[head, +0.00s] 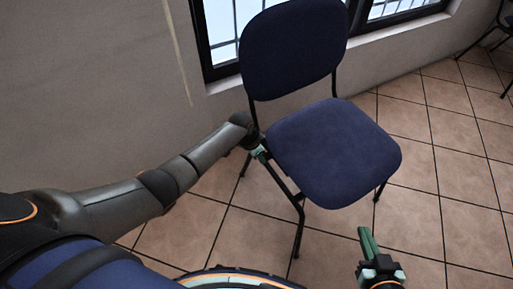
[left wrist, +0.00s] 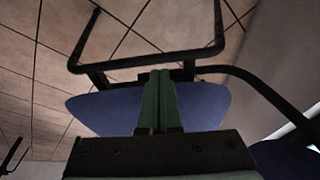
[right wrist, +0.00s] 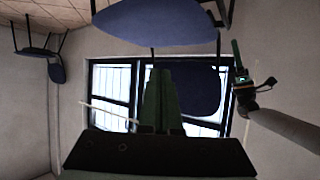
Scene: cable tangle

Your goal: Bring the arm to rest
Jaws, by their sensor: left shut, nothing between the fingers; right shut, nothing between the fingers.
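My left arm reaches out to the left side of a blue chair (head: 330,150). My left gripper (head: 261,155) is beside the chair's black side frame, partly hard to make out in the head view. In the left wrist view its green fingers (left wrist: 158,78) are together and empty, in front of the chair's seat (left wrist: 205,105) and frame. I cannot tell whether they touch the chair. My right gripper (head: 367,242) is in front of the chair, over the floor. Its green fingers (right wrist: 160,78) are together with nothing between them.
A grey wall (head: 100,90) with a dark-framed window (head: 225,30) is behind the chair. A thin pale strip (head: 178,52) shows against the wall. Another chair (head: 490,38) stands at the far right. The tiled floor (head: 440,180) right of the blue chair is clear.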

